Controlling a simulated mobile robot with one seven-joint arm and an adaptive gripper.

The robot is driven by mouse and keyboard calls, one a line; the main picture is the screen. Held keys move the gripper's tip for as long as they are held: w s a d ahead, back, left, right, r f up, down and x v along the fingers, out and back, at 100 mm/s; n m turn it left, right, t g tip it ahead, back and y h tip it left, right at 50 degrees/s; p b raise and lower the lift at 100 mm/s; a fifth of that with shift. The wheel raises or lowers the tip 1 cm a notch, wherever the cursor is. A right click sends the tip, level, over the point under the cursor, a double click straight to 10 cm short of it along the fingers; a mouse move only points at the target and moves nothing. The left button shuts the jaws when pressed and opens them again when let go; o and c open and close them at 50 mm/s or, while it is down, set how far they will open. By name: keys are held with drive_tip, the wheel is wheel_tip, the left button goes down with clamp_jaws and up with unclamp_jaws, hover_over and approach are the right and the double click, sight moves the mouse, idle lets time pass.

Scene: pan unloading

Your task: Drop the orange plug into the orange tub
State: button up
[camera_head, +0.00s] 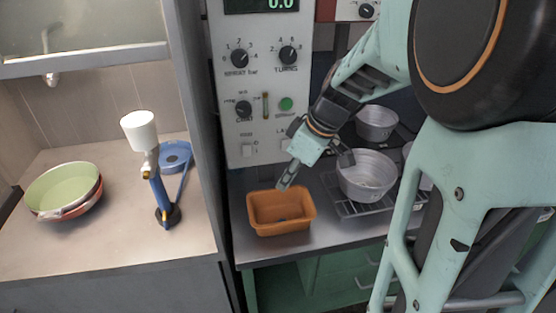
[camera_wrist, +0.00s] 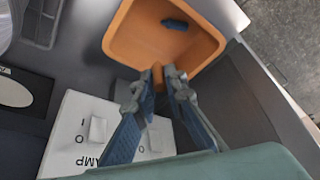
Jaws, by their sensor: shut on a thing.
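The orange tub (camera_head: 251,217) stands on the grey counter in the head view, and it fills the top of the wrist view (camera_wrist: 122,38). A small dark blue piece (camera_wrist: 174,24) lies inside the tub. My gripper (camera_wrist: 162,82) is shut on the orange plug (camera_wrist: 157,71), a small orange piece at its fingertips. In the head view, my gripper (camera_head: 285,184) points down above the tub's back rim. The plug overlaps the tub's rim in the wrist view. In the head view I cannot make the plug out against the tub.
A grey pot (camera_head: 366,178) stands on a wire rack (camera_head: 352,209) right of the tub. A control panel (camera_head: 262,90) rises behind the tub. A dividing wall (camera_head: 200,120) stands left of it. Green pans (camera_head: 62,187) and a blue stand (camera_head: 160,195) are on the left counter.

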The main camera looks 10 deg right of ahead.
drive_tip(key=o, duration=0.8)
drive_tip(key=v, duration=1.2)
